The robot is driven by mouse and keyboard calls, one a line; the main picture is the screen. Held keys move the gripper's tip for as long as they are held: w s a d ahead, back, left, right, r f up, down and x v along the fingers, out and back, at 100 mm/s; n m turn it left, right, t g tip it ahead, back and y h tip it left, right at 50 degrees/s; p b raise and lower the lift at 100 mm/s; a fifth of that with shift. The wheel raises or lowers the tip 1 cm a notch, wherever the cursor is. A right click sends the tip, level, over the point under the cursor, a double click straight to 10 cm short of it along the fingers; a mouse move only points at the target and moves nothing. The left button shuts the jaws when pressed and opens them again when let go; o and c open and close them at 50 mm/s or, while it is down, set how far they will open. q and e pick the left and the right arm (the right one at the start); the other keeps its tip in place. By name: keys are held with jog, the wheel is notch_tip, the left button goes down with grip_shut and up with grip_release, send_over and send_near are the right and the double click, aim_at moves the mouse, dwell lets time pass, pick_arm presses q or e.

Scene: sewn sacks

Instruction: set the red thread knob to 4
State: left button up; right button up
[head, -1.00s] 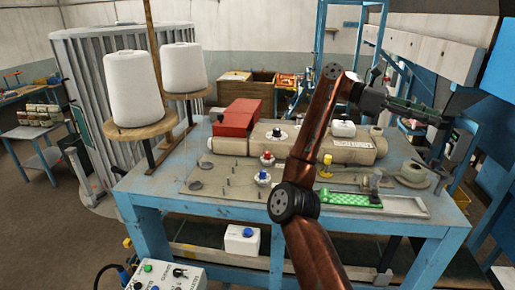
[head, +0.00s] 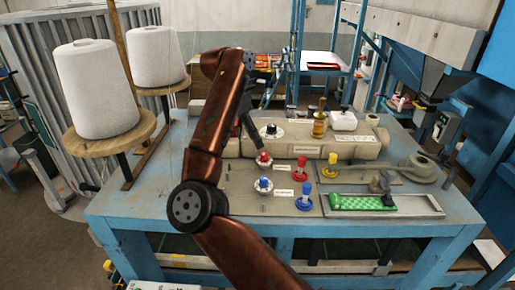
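The red knob (head: 264,158) stands on a pale round dial on the worktable's machine plate; the dial's numbers are too small to read. The blue knob (head: 263,184) is on a similar dial in front of it, and a black knob (head: 272,131) is on a dial behind it. My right gripper (head: 256,145) points down from my copper arm, with its tips just above and left of the red knob. Whether it touches the knob, and whether its fingers are open, I cannot tell. My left gripper is not in view.
Red (head: 301,172), blue (head: 304,195) and yellow (head: 332,164) upright posts stand right of the dials. A green strip (head: 362,203) lies in a tray at the right. White thread cones (head: 95,88) stand at the left. The table's front left is mostly clear.

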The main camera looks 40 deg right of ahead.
aim_at(264, 153)
jog(key=shift+s+d+f, duration=0.25)
jog(key=shift+s+f, duration=0.3)
jog(key=shift+s+d+f, duration=0.25)
jog(key=shift+s+f, duration=0.25)
jog(key=shift+f, duration=0.05)
jog(key=shift+w+d+f, duration=0.2)
jog(key=shift+w+f, duration=0.05)
jog(key=shift+f, duration=0.4)
jog(key=shift+w+d+f, duration=0.2)
jog(key=shift+w+f, duration=0.05)
jog(key=shift+f, duration=0.35)
jog(key=shift+w+d+f, duration=0.2)
jog(key=shift+d+f, duration=0.1)
jog(key=shift+f, duration=0.3)
jog(key=shift+s+r, duration=0.15)
jog(key=shift+s, duration=0.35)
jog(key=shift+w, duration=0.35)
jog(key=shift+c, duration=1.4)
jog(key=shift+s, duration=0.2)
jog(key=c, duration=0.5)
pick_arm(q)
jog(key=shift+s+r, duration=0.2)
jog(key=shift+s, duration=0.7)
pick_arm(e)
grip_shut()
